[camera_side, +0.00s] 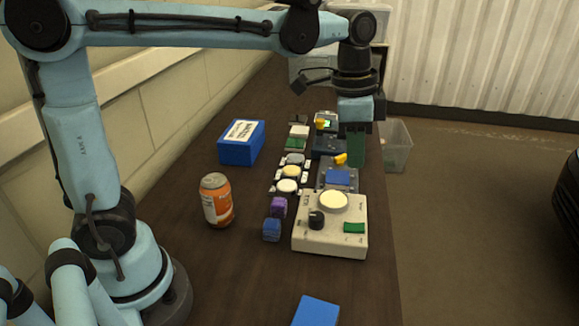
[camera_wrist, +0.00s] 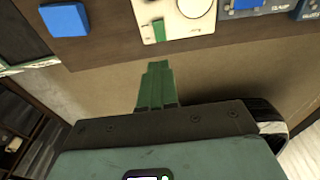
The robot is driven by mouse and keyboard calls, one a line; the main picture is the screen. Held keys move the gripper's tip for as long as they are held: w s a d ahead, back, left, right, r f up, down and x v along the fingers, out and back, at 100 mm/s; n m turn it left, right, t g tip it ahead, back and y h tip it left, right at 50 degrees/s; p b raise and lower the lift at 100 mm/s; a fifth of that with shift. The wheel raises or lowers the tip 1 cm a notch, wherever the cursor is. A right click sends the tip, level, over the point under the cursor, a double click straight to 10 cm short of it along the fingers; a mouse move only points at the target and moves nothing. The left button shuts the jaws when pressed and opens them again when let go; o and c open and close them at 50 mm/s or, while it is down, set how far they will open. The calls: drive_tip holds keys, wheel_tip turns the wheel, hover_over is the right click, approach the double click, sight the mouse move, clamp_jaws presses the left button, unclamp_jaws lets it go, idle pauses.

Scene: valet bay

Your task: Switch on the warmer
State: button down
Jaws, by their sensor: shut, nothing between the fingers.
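A cream control box (camera_side: 303,243) sits near the table's right edge. It has a pale round disc (camera_side: 333,201), a black knob (camera_side: 316,219) and a green switch (camera_side: 354,228). It looks like the warmer, but its label is too small to read. In the wrist view the box (camera_wrist: 176,28) is cut off at the top, with its green switch (camera_wrist: 158,30) in view. I cannot tell the switch's position. My gripper (camera_side: 357,163) is shut and empty, its green fingers pointing down. In the wrist view its fingertips (camera_wrist: 158,66) appear below the switch, apart from the box.
Blue-grey panels with yellow levers (camera_side: 341,160) stand behind the box. An orange can (camera_side: 215,201), a blue box (camera_side: 241,143), small purple (camera_side: 279,207) and blue (camera_side: 271,230) cubes and pale discs are left. A blue block (camera_side: 316,311) lies in front. A clear bin (camera_side: 398,150) stands beyond the table's right edge.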

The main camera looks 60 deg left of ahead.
sight(362, 226)
drive_tip(key=shift+w+d, duration=0.5)
drive_tip(key=shift+w, duration=0.05)
drive_tip(key=f, duration=0.9)
drive_tip(key=w+d+f, duration=0.1)
drive_tip(key=f, duration=0.4)
drive_tip(key=shift+w+d, duration=0.1)
drive_tip(key=shift+f, duration=0.2)
idle(0.3)
